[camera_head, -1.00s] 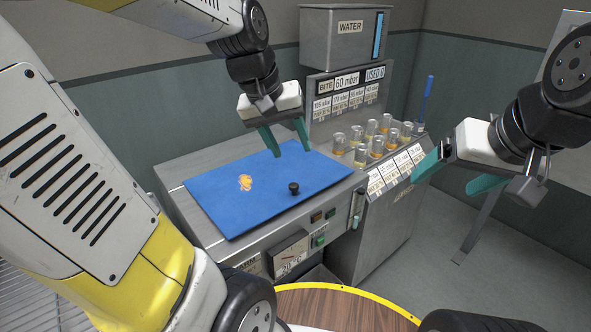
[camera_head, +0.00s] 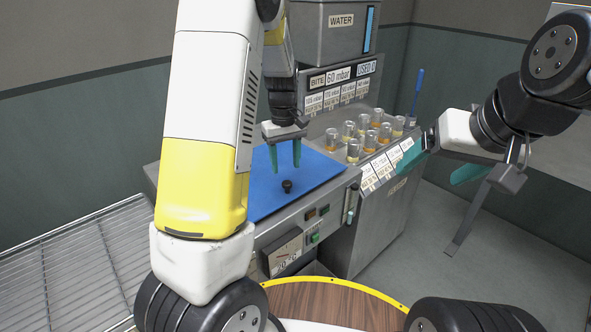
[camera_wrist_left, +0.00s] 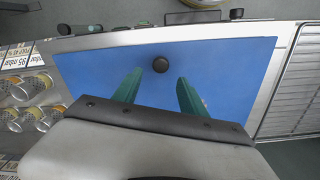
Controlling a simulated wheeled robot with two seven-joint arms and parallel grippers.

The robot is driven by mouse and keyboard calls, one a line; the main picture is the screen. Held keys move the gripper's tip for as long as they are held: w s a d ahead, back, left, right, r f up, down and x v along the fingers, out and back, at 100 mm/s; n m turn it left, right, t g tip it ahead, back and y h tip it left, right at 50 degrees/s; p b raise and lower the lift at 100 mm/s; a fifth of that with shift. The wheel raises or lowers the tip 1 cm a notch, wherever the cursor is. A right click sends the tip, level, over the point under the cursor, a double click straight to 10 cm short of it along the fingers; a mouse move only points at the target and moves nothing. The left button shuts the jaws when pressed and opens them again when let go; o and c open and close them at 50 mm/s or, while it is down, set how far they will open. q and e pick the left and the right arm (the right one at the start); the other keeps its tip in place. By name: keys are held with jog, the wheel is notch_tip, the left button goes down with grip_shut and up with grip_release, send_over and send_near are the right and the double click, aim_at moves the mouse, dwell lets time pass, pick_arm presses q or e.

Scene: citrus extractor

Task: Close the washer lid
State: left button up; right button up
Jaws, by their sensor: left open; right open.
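The blue washer lid (camera_head: 314,173) lies flat on top of the grey machine, with a black knob (camera_head: 287,186) near its front edge. In the left wrist view the whole front of the lid (camera_wrist_left: 222,66) shows, with the knob (camera_wrist_left: 160,64) just beyond the fingertips. My left gripper (camera_head: 285,172) is open and points down over the lid near the knob. In the left wrist view its two green fingers (camera_wrist_left: 157,82) are apart with nothing between them. My right gripper (camera_head: 430,165) is open and empty at the right, in front of the jar rack. My left arm hides the lid's left part in the head view.
Several glass jars (camera_head: 364,140) stand at the lid's right, behind labelled panels. A water tank (camera_head: 335,40) rises at the back. A wire rack (camera_head: 80,260) is at the left. Buttons and a gauge (camera_head: 285,257) line the machine's front.

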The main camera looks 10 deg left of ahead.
aim_at(287, 182)
pick_arm(q)
notch_tip(287, 182, down, 7)
jog(key=shift+d, duration=0.1)
dwell(0.3)
grip_shut()
dwell(1.3)
